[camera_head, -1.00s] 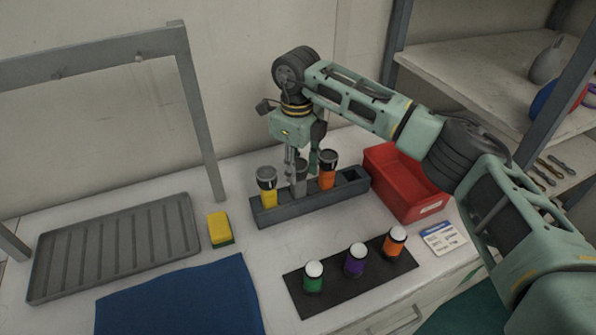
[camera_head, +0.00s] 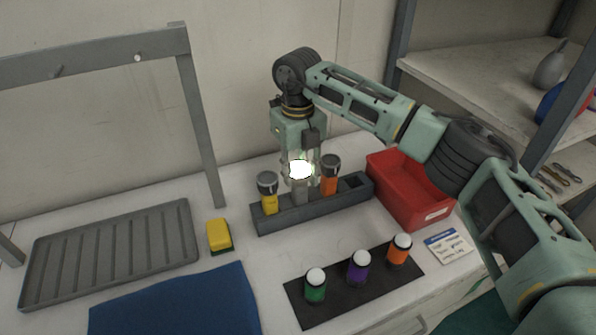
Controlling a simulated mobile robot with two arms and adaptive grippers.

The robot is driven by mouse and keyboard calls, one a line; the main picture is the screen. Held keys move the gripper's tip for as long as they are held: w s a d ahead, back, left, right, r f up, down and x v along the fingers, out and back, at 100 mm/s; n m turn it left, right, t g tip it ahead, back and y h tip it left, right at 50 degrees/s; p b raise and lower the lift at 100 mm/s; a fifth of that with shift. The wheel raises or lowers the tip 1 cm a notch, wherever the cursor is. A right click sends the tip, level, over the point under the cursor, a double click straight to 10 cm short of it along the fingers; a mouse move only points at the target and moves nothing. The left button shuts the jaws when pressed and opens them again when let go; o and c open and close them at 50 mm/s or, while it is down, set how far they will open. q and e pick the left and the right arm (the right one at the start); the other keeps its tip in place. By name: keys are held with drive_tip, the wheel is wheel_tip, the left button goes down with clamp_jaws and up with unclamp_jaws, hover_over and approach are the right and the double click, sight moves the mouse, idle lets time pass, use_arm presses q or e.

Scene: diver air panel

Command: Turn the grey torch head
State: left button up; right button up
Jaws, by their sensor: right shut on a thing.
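The grey torch (camera_head: 299,195) stands upright in the dark grey rack (camera_head: 334,204), between a yellow torch (camera_head: 268,193) and an orange torch (camera_head: 330,176). Its head (camera_head: 299,170) glows bright white. My right gripper (camera_head: 299,172) points straight down and is shut on the grey torch head; the glare partly hides its fingertips. The yellow and orange torches look unlit. My left gripper is not in view.
A red bin (camera_head: 408,188) stands right of the rack. In front, a black mat (camera_head: 340,287) holds green, purple and orange capped bottles. A yellow sponge (camera_head: 219,234), a ribbed grey tray (camera_head: 110,255) and a blue cloth (camera_head: 175,305) lie left.

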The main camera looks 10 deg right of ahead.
sight(298, 169)
drive_tip(key=o, duration=1.1)
drive_tip(key=shift+r, duration=0.1)
wheel_tip(298, 169, up, 12)
drive_tip(key=shift+f, duration=0.1)
idle(1.1)
